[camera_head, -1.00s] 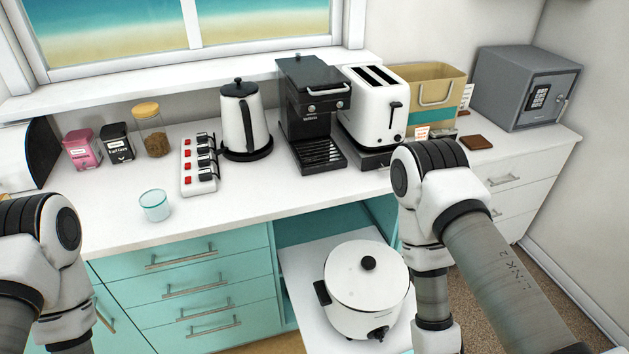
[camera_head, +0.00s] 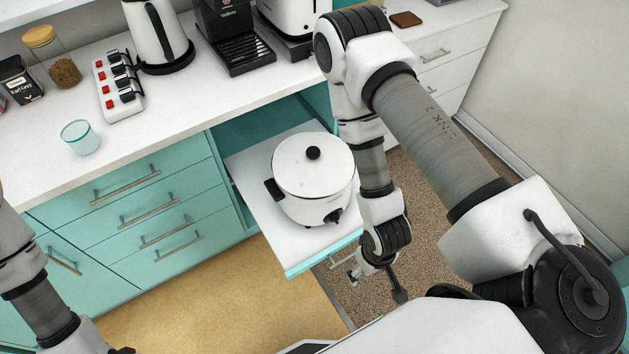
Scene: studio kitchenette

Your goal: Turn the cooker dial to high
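The white cooker (camera_head: 312,178) stands on a pulled-out white shelf (camera_head: 258,205), with its lid on. It has a black lid knob and black side handles. Its small dark dial (camera_head: 335,215) is low on the front, facing toward me and slightly right. The dial's setting is too small to read. My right gripper (camera_head: 396,288) hangs in front and to the right of the cooker, below the shelf's front edge and apart from the dial. Its fingers are seen too steeply to tell their opening. My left gripper (camera_head: 122,350) barely shows at the bottom left edge.
The counter above holds a glass (camera_head: 80,137), a power strip (camera_head: 119,88), a kettle (camera_head: 160,35), a coffee machine (camera_head: 235,35) and a toaster (camera_head: 289,20). Teal drawers (camera_head: 150,215) are left of the shelf. Open floor (camera_head: 245,290) lies in front.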

